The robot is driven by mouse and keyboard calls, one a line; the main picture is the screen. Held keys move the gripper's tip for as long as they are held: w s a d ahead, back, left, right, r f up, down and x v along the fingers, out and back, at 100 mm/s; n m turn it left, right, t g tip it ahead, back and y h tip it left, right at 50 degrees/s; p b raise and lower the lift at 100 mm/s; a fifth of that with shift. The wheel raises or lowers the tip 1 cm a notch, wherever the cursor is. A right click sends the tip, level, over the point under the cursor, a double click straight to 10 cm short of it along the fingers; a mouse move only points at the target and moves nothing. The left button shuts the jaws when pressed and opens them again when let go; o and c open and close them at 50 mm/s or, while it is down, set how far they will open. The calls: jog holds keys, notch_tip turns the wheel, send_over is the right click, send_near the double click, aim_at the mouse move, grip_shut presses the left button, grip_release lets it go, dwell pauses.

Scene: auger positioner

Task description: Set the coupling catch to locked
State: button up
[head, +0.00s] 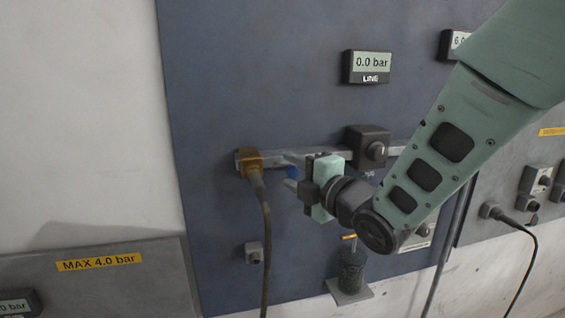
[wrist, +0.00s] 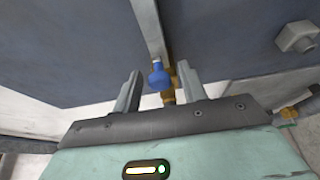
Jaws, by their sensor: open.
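A brass-coloured coupling (head: 249,160) sits at the left end of a grey rail on the blue-grey panel, with a dark hose hanging from it. In the wrist view brass fittings (wrist: 168,97) show behind a blue knob (wrist: 158,79), which looks like the catch.
A LINE display (head: 367,66) above reads 0.0 bar. A black block with a knob (head: 368,147) sits on the rail just right of my gripper. A dark green cylinder (head: 350,270) stands on a bracket below. The panel around the display is clear.

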jog(key=shift+w+a, duration=0.2)
grip_shut()
jog(key=shift+s+a+f+b, duration=0.1)
jog(key=shift+s+a+b, duration=0.1)
jog(key=shift+a+b, duration=0.3)
jog(key=shift+s+a+f+b, duration=0.1)
jog(key=shift+s+a+b, duration=0.05)
jog(key=shift+a+b, duration=0.35)
jog(key=shift+s+a+r, duration=0.1)
jog(key=shift+a+r, duration=0.05)
jog(key=shift+a, duration=0.1)
grip_release()
